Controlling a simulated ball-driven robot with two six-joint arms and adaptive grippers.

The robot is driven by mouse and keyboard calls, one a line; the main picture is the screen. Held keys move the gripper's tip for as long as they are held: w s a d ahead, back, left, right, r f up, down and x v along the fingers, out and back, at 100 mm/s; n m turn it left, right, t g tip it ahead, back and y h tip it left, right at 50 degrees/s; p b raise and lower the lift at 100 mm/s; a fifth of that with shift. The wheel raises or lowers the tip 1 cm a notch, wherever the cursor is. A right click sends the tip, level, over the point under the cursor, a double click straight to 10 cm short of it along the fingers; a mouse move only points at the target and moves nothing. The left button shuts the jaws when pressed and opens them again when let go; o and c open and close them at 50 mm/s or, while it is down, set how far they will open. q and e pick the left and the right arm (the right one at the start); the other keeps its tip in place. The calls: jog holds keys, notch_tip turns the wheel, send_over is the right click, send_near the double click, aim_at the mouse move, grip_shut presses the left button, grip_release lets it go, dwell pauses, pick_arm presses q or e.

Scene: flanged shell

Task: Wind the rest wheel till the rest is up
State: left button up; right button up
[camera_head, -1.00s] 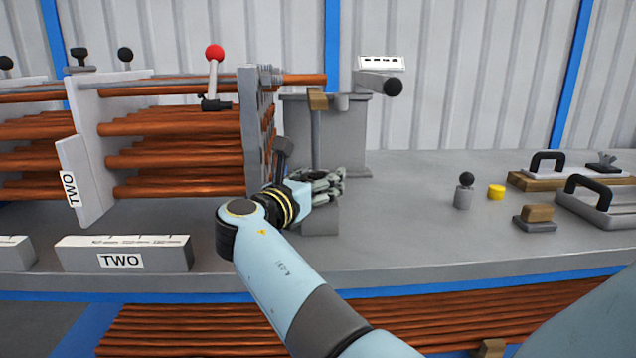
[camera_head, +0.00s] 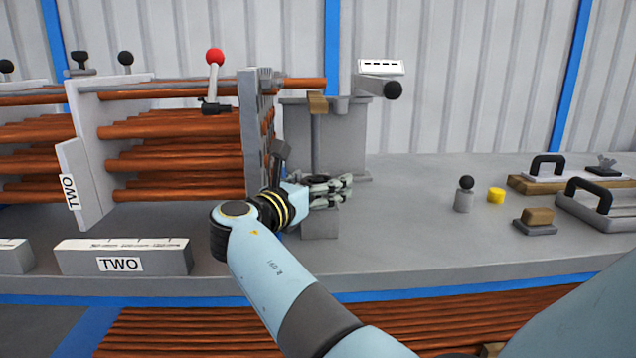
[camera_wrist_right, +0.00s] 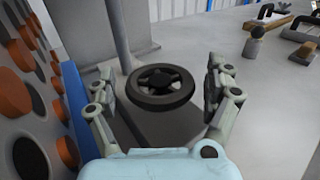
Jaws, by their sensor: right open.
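The rest wheel (camera_wrist_right: 160,84) is a dark spoked handwheel lying flat on a grey block (camera_wrist_right: 150,122) in the right wrist view. My right gripper (camera_wrist_right: 160,90) is open, with one finger on each side of the wheel and a visible gap to the rim. In the head view, my right gripper (camera_head: 330,190) hides most of the wheel, above the grey block (camera_head: 320,223). The rest (camera_head: 317,103) is a tan piece on top of a thin grey post behind the gripper, close to the copper tube ends. My left gripper is out of view.
A grey end plate with tubes (camera_head: 252,130) stands close to the left of my right gripper. A grey pedestal with a black-ended bar (camera_head: 392,90) is behind. A knobbed grey peg (camera_head: 465,195), a yellow cap (camera_head: 496,195) and handled plates lie right, with bare bench between.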

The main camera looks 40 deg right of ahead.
aim_at(318, 179)
jog(key=shift+r, duration=0.25)
notch_tip(318, 179, up, 10)
jog(key=shift+f, duration=0.25)
